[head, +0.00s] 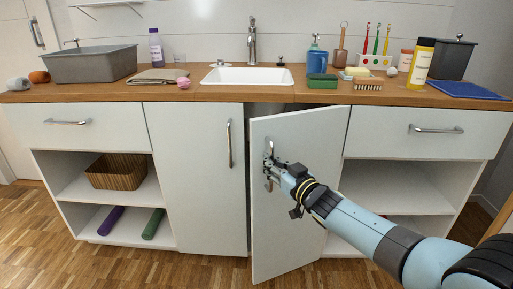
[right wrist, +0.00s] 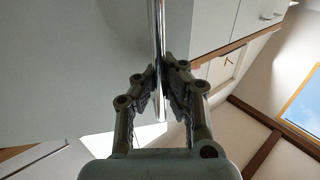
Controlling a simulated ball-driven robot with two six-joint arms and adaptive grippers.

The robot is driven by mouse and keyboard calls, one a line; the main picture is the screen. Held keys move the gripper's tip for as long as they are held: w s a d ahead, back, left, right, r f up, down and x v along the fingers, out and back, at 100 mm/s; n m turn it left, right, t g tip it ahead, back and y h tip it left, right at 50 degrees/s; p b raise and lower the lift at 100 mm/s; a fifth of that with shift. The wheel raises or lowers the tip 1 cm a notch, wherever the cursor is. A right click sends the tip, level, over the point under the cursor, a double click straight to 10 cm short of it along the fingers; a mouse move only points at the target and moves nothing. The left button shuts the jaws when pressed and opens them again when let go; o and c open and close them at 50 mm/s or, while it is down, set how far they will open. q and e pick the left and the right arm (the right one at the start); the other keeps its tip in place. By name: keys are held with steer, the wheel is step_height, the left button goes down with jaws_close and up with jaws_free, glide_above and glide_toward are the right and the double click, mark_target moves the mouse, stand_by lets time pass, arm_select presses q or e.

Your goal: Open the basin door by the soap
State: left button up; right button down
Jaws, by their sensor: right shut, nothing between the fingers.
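The white basin door (head: 300,190) on the right, below the soap side of the counter, stands ajar, its left edge swung out towards me. Its metal handle (head: 268,150) is near that left edge; in the right wrist view the handle bar (right wrist: 157,50) runs down to the fingertips. My right gripper (head: 273,169) is at the handle, its fingers shut with nothing held between them. The pale soap (head: 357,72) lies on the counter above and right of the door. My left gripper is out of view.
The left basin door (head: 195,180) is closed. The white basin (head: 246,76) is set in the wooden counter (head: 200,93). A green sponge (head: 322,81) and a brush (head: 368,85) lie near the soap. Open shelves flank the doors, and the floor in front is clear.

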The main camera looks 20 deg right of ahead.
arm_select(q)
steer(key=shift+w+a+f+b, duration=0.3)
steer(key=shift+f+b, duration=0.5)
steer(key=shift+b, duration=0.4)
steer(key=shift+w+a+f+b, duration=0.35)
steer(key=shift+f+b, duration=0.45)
steer(key=shift+b, duration=0.45)
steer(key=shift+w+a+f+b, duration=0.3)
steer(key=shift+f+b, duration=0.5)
steer(key=shift+b, duration=0.4)
arm_select(e)
steer(key=s+d+n+g+y, duration=0.4)
steer(key=s+d, duration=0.4)
steer(key=s, duration=0.3)
steer(key=s+d+n+g+y, duration=0.4)
steer(key=s+d+n+y, duration=0.2)
steer(key=s+y, duration=0.3)
steer(key=shift+s+d+g, duration=0.4)
steer(key=shift+s+d, duration=0.5)
steer(key=shift+s, duration=0.6)
steer(key=c, duration=1.4)
jaws_free()
